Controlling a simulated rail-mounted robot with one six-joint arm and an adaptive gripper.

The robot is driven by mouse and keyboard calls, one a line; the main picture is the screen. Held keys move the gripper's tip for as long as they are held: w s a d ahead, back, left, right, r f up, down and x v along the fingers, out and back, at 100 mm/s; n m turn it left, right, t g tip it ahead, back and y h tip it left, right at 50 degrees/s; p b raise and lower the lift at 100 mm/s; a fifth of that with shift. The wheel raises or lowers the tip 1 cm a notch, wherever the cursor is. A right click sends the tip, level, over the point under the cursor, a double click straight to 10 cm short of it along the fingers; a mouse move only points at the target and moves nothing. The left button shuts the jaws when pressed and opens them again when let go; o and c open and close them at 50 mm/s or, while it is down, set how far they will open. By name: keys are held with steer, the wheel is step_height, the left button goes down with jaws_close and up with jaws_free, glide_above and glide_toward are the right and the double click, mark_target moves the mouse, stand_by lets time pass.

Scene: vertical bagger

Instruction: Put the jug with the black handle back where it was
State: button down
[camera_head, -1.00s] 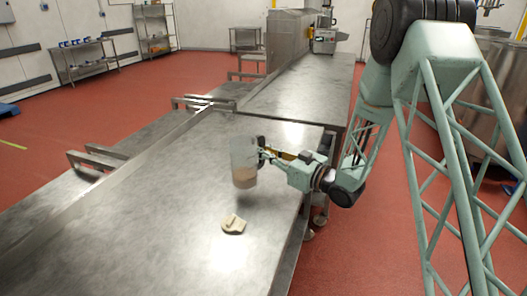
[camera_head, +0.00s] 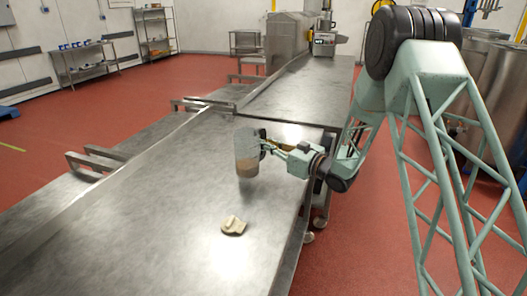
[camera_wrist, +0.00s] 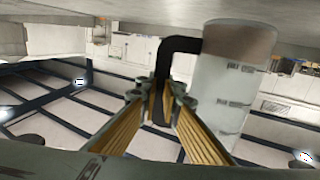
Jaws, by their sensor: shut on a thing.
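The jug with the black handle (camera_head: 246,154) is clear, with brownish contents in its lower part. It is roughly upright over the near steel table. I cannot tell from the head view whether its base touches the table. My gripper (camera_head: 266,148) is at the jug's right side, shut on the handle. In the wrist view, my gripper's fingers (camera_wrist: 163,97) close around the black handle (camera_wrist: 178,45), and the jug body (camera_wrist: 228,90) with its printed marks stands to the right.
A beige lump, perhaps a cloth or scoop (camera_head: 233,226), lies on the near table (camera_head: 150,220) in front of the jug. Another steel table (camera_head: 300,95) continues behind. A raised rail (camera_head: 140,150) runs along the left edge. The table's left part is clear.

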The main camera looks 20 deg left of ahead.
mark_target(264, 155)
steer(key=shift+f+b, duration=0.5)
steer(key=shift+f, duration=1.3)
steer(key=c, duration=2.8)
jaws_free()
steer(key=shift+p+v, duration=0.8)
steer(key=shift+v, duration=5.25)
